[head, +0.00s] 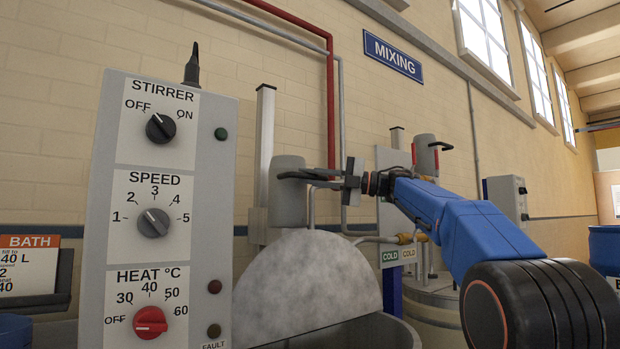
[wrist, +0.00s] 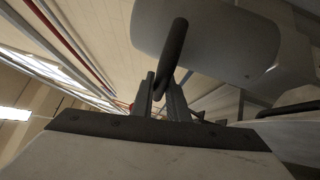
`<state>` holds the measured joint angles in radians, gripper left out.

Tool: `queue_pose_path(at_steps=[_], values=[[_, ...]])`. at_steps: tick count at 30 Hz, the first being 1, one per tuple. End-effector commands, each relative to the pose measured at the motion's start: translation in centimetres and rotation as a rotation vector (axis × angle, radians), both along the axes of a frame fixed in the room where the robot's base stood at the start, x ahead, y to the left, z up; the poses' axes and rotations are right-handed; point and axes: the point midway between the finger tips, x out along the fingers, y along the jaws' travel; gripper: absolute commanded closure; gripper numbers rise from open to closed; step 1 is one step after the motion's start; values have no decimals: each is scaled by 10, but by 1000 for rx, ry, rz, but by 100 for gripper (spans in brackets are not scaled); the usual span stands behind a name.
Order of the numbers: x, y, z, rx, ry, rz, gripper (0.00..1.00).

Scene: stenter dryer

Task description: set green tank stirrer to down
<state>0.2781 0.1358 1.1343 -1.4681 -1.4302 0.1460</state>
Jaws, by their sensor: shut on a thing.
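The near stirrer's grey motor head (head: 287,190) stands against a pale vertical rail (head: 264,140), above a tank with a mottled grey lid (head: 310,280). A dark handle (head: 312,174) sticks out of the head to the right. My gripper (head: 338,180) is shut on this handle. In the wrist view the handle (wrist: 173,55) runs from the grey motor head (wrist: 210,35) down between the fingertips of my gripper (wrist: 160,95). Most of the stirrer's shaft is hidden by the lid. No green colour shows on this tank.
A grey control panel (head: 200,220) stands close at left; its stirrer knob (head: 160,127) points towards OFF. A second stirrer head (head: 426,152) with a dark handle is farther back on the right. A blue drum (head: 605,250) stands at the right edge.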

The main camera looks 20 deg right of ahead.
Motion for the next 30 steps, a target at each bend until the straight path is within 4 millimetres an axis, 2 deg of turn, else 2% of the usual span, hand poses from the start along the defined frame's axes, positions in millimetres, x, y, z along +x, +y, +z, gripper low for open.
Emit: queue_pose_path(at_steps=[5, 15, 19, 28, 29, 30], values=[[1, 0, -15, 1, 4, 0, 100], [1, 0, -78, 0, 5, 1, 100], [0, 0, -87, -1, 3, 1, 100], [1, 0, -91, -4, 7, 3, 100], [1, 0, -92, -4, 8, 3, 84], [1, 0, -91, -4, 8, 3, 74]])
